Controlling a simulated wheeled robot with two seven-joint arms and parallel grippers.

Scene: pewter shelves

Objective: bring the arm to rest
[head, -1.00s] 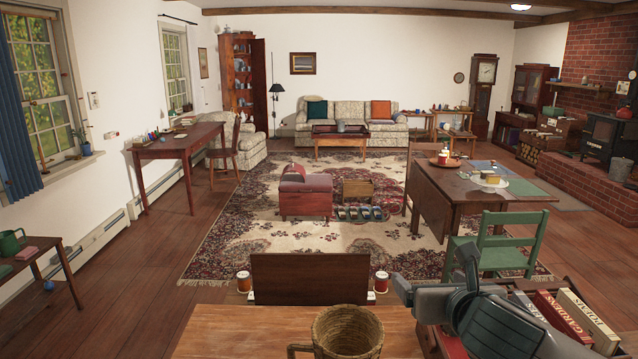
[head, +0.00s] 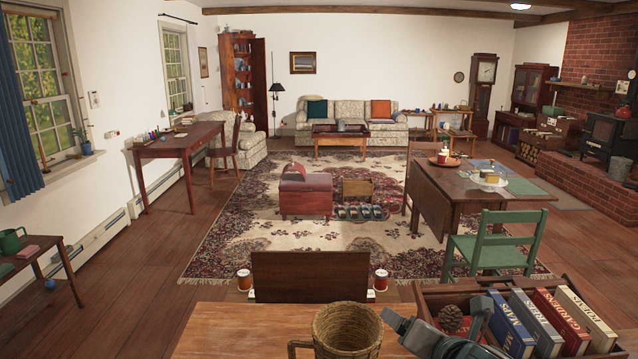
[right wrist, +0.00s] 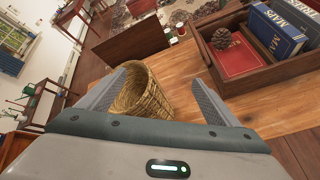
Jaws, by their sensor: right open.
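My right gripper (right wrist: 165,95) is open and empty in the right wrist view, its two fingers spread above the wooden tabletop. A woven basket with a handle (head: 347,330) stands on the table at the bottom of the head view. In the right wrist view the basket (right wrist: 143,92) shows beyond and partly behind the left finger; I cannot tell whether they touch. My left gripper is in neither view.
A wooden crate (right wrist: 230,85) right of the basket holds several upright books, a red book (right wrist: 238,55) lying flat and a pinecone (right wrist: 221,38). The wooden tabletop (head: 240,322) left of the basket is clear. A green chair (head: 490,245) stands beyond the crate.

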